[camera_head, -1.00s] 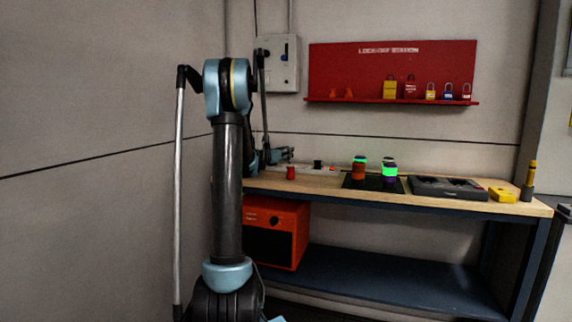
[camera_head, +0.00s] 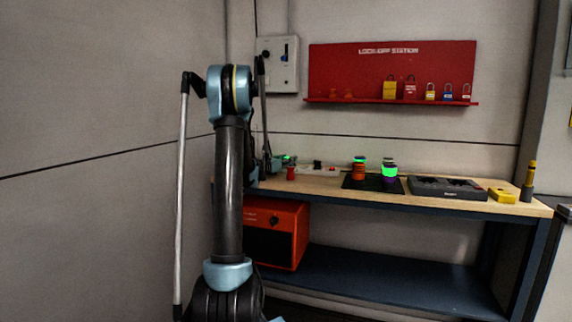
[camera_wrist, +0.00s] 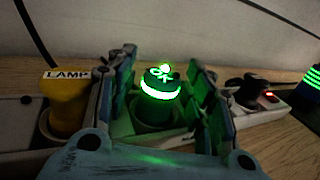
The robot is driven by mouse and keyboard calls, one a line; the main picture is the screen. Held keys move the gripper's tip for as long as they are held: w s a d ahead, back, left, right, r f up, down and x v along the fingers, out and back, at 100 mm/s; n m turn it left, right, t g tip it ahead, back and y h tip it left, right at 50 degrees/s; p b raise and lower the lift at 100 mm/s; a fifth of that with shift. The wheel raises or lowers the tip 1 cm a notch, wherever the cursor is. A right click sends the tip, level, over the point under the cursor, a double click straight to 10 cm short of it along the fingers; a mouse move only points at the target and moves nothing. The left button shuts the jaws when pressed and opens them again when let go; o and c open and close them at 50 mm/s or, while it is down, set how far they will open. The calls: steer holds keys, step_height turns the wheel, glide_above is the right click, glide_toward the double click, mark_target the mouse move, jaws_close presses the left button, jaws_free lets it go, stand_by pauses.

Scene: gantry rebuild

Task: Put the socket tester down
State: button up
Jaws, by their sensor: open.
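The socket tester (camera_wrist: 160,88), a dark green body with glowing green rings and a lit top, stands upright in a round socket of the power strip (camera_wrist: 275,120) in the wrist view. My gripper (camera_wrist: 163,78) is open, with one finger to the left of the tester and one to the right, and gaps show between. The tester's lower end is hidden in the socket. In the head view my gripper (camera_head: 275,163) is at the bench's left end, beside a small green glow; the strip (camera_head: 320,169) extends to the right.
A yellow plug labelled LAMP (camera_wrist: 68,100) stands close left of my gripper. A black plug (camera_wrist: 248,86) and a lit red switch are on the right. A red cylinder (camera_head: 291,173) stands in front of the strip. Green-topped cylinders (camera_head: 359,169) and a black tray (camera_head: 425,187) are farther right.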

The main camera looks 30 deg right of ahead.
steer(key=shift+a, duration=0.1)
steer(key=v, duration=0.7)
steer(key=shift+s+a, duration=0.1)
steer(key=shift+a, duration=0.05)
steer(key=shift+r, duration=0.1)
